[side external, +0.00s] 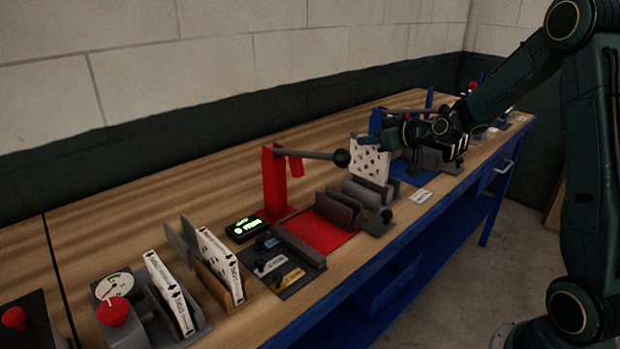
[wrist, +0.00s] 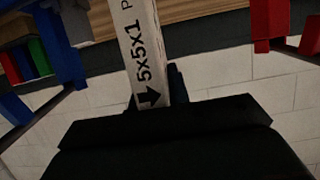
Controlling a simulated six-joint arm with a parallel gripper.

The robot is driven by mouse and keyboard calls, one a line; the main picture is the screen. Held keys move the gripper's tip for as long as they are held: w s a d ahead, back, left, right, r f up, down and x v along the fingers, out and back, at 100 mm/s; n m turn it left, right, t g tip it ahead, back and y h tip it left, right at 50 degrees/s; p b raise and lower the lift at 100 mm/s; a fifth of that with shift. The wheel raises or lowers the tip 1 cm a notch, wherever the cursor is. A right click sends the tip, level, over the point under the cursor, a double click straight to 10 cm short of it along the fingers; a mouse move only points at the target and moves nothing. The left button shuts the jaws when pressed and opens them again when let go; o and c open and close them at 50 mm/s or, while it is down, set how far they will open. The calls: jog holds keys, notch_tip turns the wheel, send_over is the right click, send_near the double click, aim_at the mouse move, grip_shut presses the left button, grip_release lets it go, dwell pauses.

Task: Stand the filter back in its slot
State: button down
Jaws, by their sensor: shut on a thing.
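My gripper (side external: 364,143) is shut on a white filter (side external: 370,160) with dark spots on its face. The filter hangs roughly upright above the bench, behind a grey block. In the wrist view the filter's white edge (wrist: 147,48) shows, printed "5x5x1" with an arrow, rising from between the dark jaws (wrist: 155,98). A grey slotted holder (side external: 338,210) stands on a red base, and no filter shows in it. Another grey holder (side external: 430,158) is by the blue base, partly hidden by my arm. I cannot tell which slot is the filter's.
Two white filters (side external: 168,290) (side external: 220,264) stand in holders at the left. A red post with a black-knobbed lever (side external: 341,158) is close left of the held filter. A blue post (side external: 376,121) is behind it. A green-lit display (side external: 246,229) and label plates (side external: 270,264) lie in front.

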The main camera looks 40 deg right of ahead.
aim_at(368, 178)
jog(key=shift+f, duration=3.5)
dwell(1.4)
jog(key=c, duration=1.3)
grip_release()
jog(key=shift+o, duration=0.2)
jog(key=shift+s, duration=0.1)
jog(key=v, duration=1.3)
jog(key=shift+s+r, duration=0.2)
jog(key=shift+s, duration=0.05)
